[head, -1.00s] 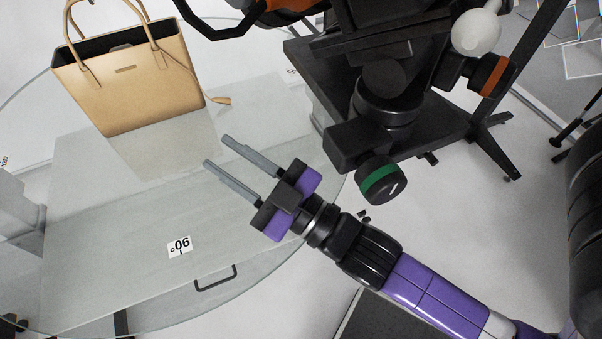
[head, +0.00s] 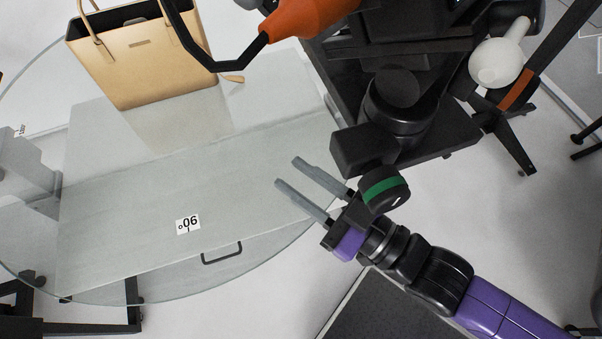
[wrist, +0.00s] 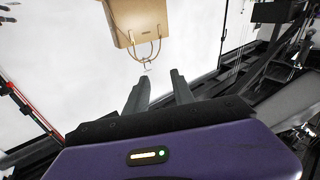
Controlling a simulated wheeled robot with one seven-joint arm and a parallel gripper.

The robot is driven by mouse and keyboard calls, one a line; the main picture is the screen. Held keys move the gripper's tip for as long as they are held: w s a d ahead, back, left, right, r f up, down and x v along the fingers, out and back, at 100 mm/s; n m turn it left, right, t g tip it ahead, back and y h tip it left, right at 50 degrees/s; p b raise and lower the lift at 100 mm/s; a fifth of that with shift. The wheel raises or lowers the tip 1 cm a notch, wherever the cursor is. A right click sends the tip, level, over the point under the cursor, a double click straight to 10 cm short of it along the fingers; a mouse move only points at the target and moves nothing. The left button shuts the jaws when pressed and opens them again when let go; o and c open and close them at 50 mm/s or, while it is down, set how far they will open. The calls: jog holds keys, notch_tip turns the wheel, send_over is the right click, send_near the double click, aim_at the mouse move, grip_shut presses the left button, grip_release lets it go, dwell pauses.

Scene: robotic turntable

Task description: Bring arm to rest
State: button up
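My gripper (head: 292,173) has two grey fingers and a purple body. In the head view it is over the right edge of the round glass turntable, beside a black device with a green band. Its fingers are apart with nothing between them. In the wrist view the gripper (wrist: 161,88) also shows its fingers apart and empty. The tan handbag (head: 145,65) stands upright at the upper left on the turntable, well away from my gripper. The bag also shows in the wrist view (wrist: 139,20), beyond the fingertips.
The glass turntable (head: 100,290) carries a "90°" label (head: 188,224). A black stand with the green-banded device (head: 385,188) is close to my gripper. An orange and black part (head: 310,14) hangs at the top. Bare floor (head: 520,230) lies to the right.

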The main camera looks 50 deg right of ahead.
dwell(0.4)
jog(key=s+f+m+g+b, duration=0.2)
jog(key=s+f+g+b, duration=0.25)
jog(key=s+f, duration=0.75)
notch_tip(320, 180, up, 8)
jog(key=d+p, duration=0.1)
jog(key=p, duration=0.6)
jog(key=shift+s+d+h+p, duration=0.2)
jog(key=shift+d+h+p, duration=0.15)
jog(key=shift+d+h, duration=0.05)
